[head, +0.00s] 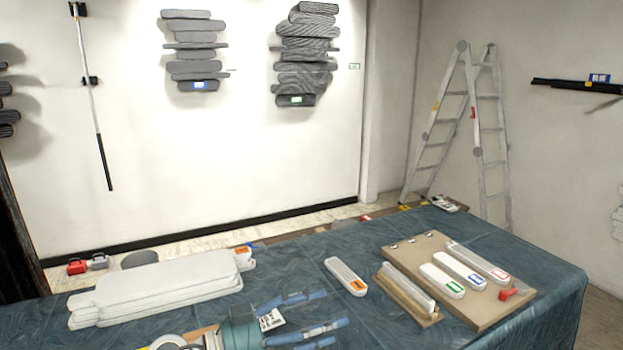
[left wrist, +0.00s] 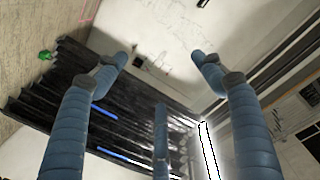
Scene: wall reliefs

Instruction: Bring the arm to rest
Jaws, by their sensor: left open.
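My left gripper (head: 328,315) is low in the head view, over the near part of the cloth-covered table (head: 330,285). Whether the gripper touches the cloth is hard to tell. My right gripper is not in view.
A stack of white panels (head: 155,285) lies left of the gripper. A white labelled piece (head: 346,275) lies beyond it. A tan board (head: 425,250) with several labelled pieces lies to the right. A ladder (head: 470,125) stands behind.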

